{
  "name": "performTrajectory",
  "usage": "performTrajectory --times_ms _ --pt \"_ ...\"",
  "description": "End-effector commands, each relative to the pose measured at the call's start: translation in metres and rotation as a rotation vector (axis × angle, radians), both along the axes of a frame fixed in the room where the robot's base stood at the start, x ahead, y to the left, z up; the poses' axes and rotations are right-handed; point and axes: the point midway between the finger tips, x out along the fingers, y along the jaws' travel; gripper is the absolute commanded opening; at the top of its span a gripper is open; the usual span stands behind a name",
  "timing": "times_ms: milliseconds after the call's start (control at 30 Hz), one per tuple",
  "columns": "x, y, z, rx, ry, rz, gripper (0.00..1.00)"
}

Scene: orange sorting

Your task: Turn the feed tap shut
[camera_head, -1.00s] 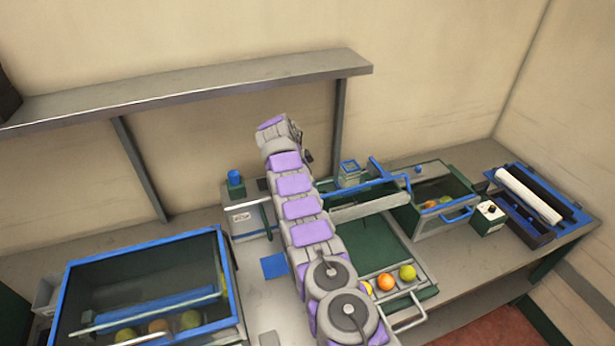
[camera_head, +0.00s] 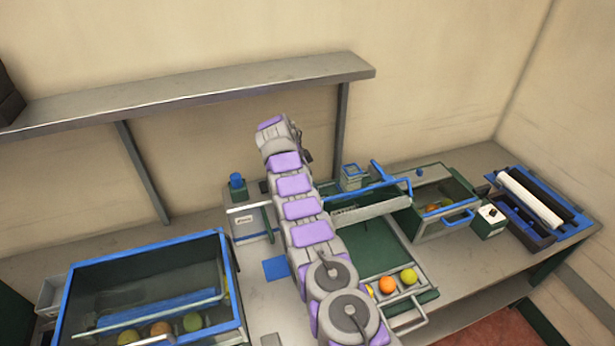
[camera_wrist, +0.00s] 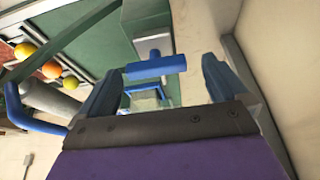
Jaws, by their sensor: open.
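In the wrist view, a blue T-shaped handle (camera_wrist: 150,67), which looks like the feed tap, shows between the fingers of my gripper (camera_wrist: 160,85). The gripper is open, with one dark blue finger on each side and nothing held. The handle's crossbar lies roughly across the gap, and I cannot tell whether either finger touches it. A small blue-framed part (camera_wrist: 146,94) shows just below the handle. In the head view my arm covers the middle of the bench, and its far end hides the gripper's fingers. I cannot make out the T-shaped handle there.
A green tray (camera_head: 380,248) with fruit lies right of my arm, below a blue-edged gate (camera_head: 370,208). A fruit bin (camera_head: 440,222) and white-knobbed box (camera_head: 490,221) stand farther right. A blue-rimmed glass tank (camera_head: 150,255) is at left. A shelf (camera_head: 190,92) runs behind.

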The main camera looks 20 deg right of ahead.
Motion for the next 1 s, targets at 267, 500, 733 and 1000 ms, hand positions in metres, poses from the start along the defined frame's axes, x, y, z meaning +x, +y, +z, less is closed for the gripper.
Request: performTrajectory --times_ms 267,500,733,1000 --pt "0.001 0.014 0.039 0.000 0.000 0.001 1.00" --pt "0.002 0.026 0.065 0.000 0.000 0.001 1.00" --pt "0.003 0.036 0.088 0.000 0.000 0.002 1.00" --pt "0.004 0.046 0.113 0.000 0.000 0.003 1.00"
